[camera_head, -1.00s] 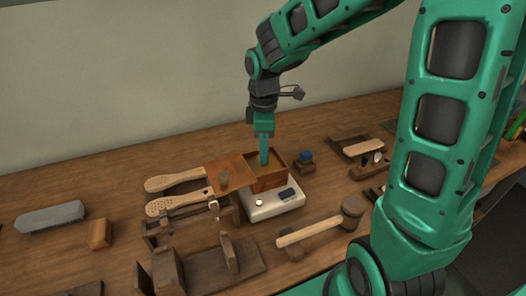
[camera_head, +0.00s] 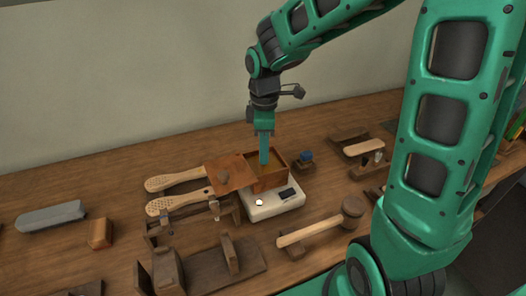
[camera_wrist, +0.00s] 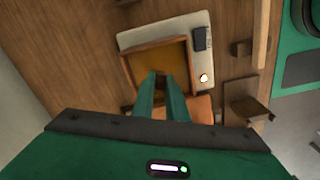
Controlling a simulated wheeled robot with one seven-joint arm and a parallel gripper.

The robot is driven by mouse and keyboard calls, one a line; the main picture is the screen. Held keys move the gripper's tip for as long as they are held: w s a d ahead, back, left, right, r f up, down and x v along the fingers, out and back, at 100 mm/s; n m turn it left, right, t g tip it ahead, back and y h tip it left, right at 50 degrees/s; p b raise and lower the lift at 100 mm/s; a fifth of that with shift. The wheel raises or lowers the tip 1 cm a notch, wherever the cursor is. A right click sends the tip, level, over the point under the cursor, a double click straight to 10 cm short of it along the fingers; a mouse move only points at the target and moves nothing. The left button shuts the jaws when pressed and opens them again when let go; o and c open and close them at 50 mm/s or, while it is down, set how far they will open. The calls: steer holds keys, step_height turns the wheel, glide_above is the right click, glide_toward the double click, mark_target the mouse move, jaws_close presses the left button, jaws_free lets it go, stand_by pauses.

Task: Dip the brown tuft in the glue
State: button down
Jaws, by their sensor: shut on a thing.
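My gripper (camera_head: 264,160) points straight down into the open glue box (camera_head: 270,184), its fingertips below the rim. In the wrist view my two green fingers (camera_wrist: 164,78) reach into the box (camera_wrist: 127,70) over the amber glue (camera_wrist: 175,57). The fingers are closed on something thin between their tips. The brown tuft itself cannot be made out; the fingers and box walls hide it. I cannot tell how deep it sits in the glue. The box stands on a white warmer (camera_head: 262,211) with a dark display and a round knob.
A brown lid with a knob (camera_head: 226,177) lies just left of the box. A mallet (camera_head: 318,230) lies at front right. A small dark block with a blue top (camera_head: 306,156) stands close at right.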

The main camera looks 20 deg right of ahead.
steer(key=shift+r, duration=3.65)
